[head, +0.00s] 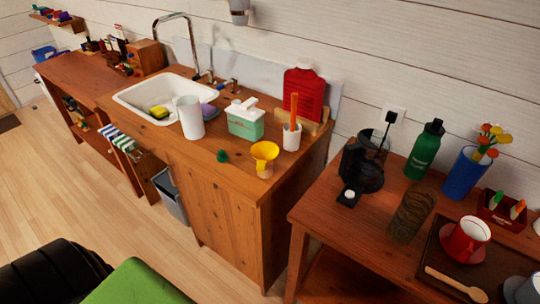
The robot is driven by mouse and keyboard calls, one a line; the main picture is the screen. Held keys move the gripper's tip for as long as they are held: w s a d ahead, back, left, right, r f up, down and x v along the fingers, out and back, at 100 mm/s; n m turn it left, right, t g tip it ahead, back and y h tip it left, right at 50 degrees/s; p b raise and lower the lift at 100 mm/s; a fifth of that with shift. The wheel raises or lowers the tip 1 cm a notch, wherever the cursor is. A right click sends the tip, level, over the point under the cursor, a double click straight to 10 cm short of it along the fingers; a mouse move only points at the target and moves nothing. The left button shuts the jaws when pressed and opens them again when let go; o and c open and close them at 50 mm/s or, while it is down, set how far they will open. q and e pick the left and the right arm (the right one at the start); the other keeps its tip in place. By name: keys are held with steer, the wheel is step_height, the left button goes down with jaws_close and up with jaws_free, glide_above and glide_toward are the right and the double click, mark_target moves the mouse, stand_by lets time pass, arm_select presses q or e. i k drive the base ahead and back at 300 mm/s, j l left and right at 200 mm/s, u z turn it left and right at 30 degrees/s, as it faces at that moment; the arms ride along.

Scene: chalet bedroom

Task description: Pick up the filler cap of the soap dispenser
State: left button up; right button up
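The soap dispenser (245,122) is a pale green box with a white top and pump. It stands upright on the wooden sink counter, right of the sink. A small dark green knob-like piece (222,156) lies on the counter in front of it, near the front edge; it looks like the filler cap. A yellow funnel (264,151) sits upright in a small vessel to the right of this piece. Neither of my grippers shows in the head view.
A white pitcher (190,117) stands left of the dispenser, by the sink (140,98). A white cup (291,137) with an orange-handled tool stands to the right. The side table (345,222) holds a green bottle, a blue vase and a red cup. Counter around the green piece is clear.

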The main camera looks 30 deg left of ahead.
mark_target(222, 158)
steer(key=u, duration=1.35)
